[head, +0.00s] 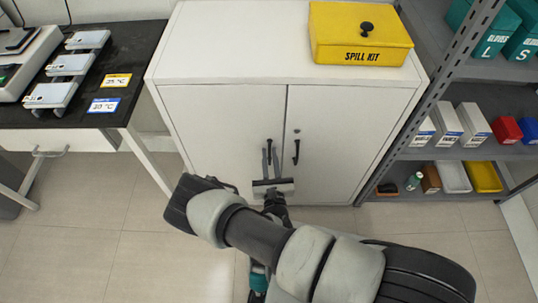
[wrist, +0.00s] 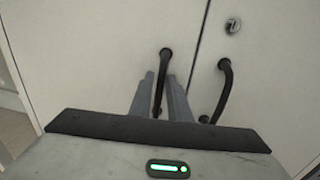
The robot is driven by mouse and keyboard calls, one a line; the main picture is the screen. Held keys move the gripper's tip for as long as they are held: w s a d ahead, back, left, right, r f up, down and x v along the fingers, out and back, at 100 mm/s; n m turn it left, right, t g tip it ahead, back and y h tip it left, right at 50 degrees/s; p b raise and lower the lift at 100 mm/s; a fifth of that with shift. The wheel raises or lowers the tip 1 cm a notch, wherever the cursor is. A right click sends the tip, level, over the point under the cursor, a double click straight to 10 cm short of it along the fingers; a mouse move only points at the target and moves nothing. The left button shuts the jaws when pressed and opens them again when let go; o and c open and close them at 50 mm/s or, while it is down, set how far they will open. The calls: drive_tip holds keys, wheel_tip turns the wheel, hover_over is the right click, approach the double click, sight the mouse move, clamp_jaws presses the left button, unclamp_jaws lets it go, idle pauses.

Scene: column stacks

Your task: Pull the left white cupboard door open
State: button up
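The white cupboard (head: 230,45) stands ahead with its two doors shut. The left white cupboard door (head: 220,120) has a dark vertical bar handle (head: 269,143) near the middle seam; the handle also shows in the wrist view (wrist: 164,62). My gripper (head: 269,150) is in front of this door at the handle. In the wrist view my gripper's fingers (wrist: 160,76) point at the door, one on each side of the handle, with a narrow gap between them. They look open; I cannot see clear contact with the handle.
The right door (head: 335,125) has its own dark handle (head: 296,150) and a lock (wrist: 232,24). A yellow spill kit box (head: 360,35) sits on the cupboard. A bench (head: 120,60) stands left, a grey shelf rack (head: 430,100) right. The floor (head: 130,215) at front left is clear.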

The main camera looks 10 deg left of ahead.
drive_tip(key=shift+c, duration=0.5)
clamp_jaws()
idle(0.8)
